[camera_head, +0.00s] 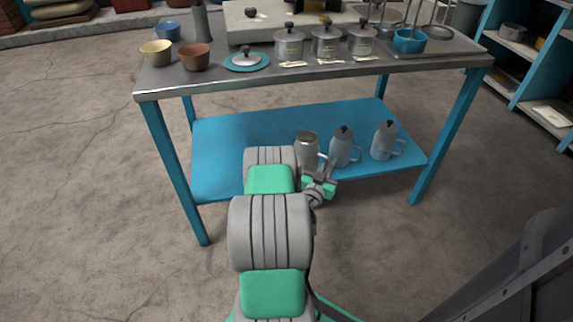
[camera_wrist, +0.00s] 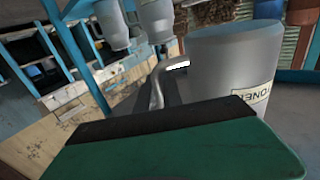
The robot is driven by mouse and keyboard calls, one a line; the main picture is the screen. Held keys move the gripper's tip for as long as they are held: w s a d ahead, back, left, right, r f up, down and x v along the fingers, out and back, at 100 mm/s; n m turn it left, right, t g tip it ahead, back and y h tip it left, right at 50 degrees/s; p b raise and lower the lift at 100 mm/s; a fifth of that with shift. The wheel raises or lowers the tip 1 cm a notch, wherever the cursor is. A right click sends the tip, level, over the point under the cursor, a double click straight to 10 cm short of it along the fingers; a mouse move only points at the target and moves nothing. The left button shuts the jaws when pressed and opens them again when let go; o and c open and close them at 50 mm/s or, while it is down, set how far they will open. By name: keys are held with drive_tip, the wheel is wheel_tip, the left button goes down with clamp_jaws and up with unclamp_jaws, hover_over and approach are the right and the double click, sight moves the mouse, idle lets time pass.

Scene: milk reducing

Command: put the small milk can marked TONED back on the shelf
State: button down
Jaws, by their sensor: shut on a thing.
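A grey metal can (camera_head: 306,146) is at the left of a row of three on the table's blue lower shelf (camera_head: 228,135). My gripper (camera_head: 322,179) is at its right front side and shut, apparently on the can's handle. In the wrist view the can (camera_wrist: 232,70) is large and close, with part of a label (camera_wrist: 250,100) reading "ONE". A curved handle shows at its left, and my gripper's green and black part (camera_wrist: 170,145) covers the lower view. The can looks about upright; whether its base touches the shelf is hidden.
Two lidded cans with handles stand close to its right, one in the middle (camera_head: 343,147) and one at the right (camera_head: 385,141). The metal tabletop (camera_head: 220,82) above carries pots, bowls and a tray. The shelf's left part is bare. Blue table legs (camera_head: 174,165) flank it.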

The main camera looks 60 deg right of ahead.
drive_tip(key=w+d+f+b, duration=0.3)
drive_tip(key=w+d+f, duration=0.1)
drive_tip(key=w, duration=0.1)
drive_tip(key=w+d+f+b, duration=0.3)
drive_tip(key=w+d+f, duration=0.1)
drive_tip(key=d+f, duration=0.1)
drive_tip(key=shift+w+f, duration=0.15)
drive_tip(key=shift+w, duration=0.2)
drive_tip(key=shift+w+d+f+b, duration=0.1)
drive_tip(key=shift+f+b, duration=0.4)
drive_tip(key=shift+f, duration=0.35)
drive_tip(key=shift+w+d+f+b, duration=0.1)
drive_tip(key=shift+f+b, duration=0.4)
drive_tip(key=shift+f, duration=0.35)
drive_tip(key=shift+f, duration=0.2)
drive_tip(key=c, duration=1.5)
unclamp_jaws()
